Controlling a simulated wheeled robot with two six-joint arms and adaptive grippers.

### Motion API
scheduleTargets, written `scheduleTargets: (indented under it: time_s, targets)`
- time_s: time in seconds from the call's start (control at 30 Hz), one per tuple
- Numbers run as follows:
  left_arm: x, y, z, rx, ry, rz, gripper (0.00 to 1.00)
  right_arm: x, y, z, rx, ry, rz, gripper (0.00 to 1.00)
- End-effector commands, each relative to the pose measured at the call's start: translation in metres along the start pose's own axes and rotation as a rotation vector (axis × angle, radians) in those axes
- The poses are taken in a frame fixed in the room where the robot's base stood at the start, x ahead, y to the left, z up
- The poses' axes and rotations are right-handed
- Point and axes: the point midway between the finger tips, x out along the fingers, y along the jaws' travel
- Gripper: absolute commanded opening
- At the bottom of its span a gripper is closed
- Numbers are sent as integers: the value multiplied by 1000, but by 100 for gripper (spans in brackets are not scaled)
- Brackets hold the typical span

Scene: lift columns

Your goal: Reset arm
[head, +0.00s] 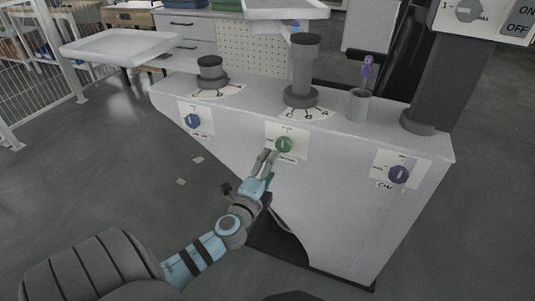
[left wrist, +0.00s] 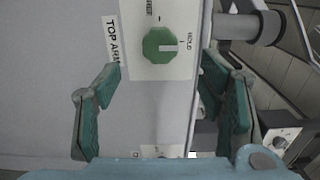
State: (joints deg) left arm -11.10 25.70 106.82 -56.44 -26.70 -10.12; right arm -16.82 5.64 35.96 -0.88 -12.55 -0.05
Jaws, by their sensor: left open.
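A green knob (head: 284,144) sits on a white plate (head: 301,137) in the middle of the console's front face. In the left wrist view the green knob (left wrist: 160,45) is large, beside a "TOP ARM" label (left wrist: 112,41). Its pale mark points right, toward the word "HOLD". My left gripper (head: 268,156) is at the front face, just lower left of the green knob in the head view. In the left wrist view its fingers stand open and apart, with the knob beyond and between their tips; I see no contact. My right gripper is not in view.
The console (head: 250,98) also carries a blue knob (head: 193,121) at left and a purple knob (head: 398,174) at right. Dark columns (head: 304,65) and a grey cup (head: 358,106) stand on top. A white tray (head: 120,45) juts out at left. Floor at left is mostly clear.

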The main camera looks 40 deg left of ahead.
Motion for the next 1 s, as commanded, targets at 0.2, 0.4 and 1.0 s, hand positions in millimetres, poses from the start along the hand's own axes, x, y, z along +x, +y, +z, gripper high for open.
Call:
scheduleTargets:
  time_s: [0.2,0.4,1.0]
  targets:
    - [-24,0,0,0,0,0,63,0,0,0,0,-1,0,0]
    - [-24,0,0,0,-1,0,63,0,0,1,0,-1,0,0]
    - [-56,186,32,-340,-97,447,63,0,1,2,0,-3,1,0]
